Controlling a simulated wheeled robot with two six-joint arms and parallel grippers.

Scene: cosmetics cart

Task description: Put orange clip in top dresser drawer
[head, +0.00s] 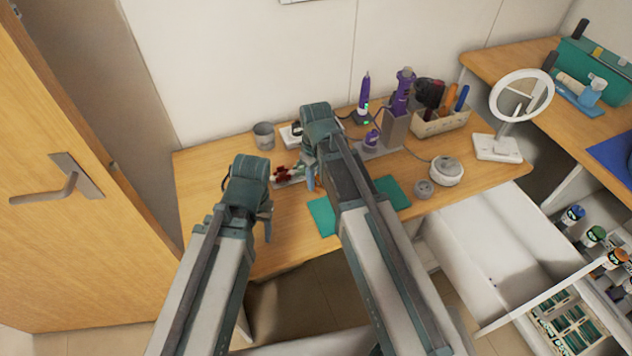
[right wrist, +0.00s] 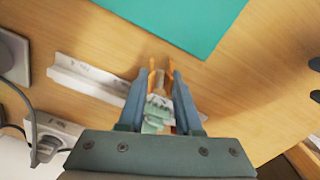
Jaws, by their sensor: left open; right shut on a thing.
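My right gripper (head: 309,178) reaches down over the wooden desk, left of the teal mat. In the right wrist view, its fingers (right wrist: 160,88) are shut on the orange clip (right wrist: 152,80), whose narrow orange parts show at the fingertips. The clip is hidden in the head view. My left gripper (head: 267,225) is open and empty above the desk's left front part.
The teal mat (head: 322,215) lies on the desk, also at the top of the right wrist view (right wrist: 185,25). Grey cup (head: 263,135), purple styling tools (head: 402,90), tool box (head: 440,122), round mirror (head: 521,95) and small round containers (head: 446,170) stand on the desk. Bottles (head: 593,236) fill a rack at right.

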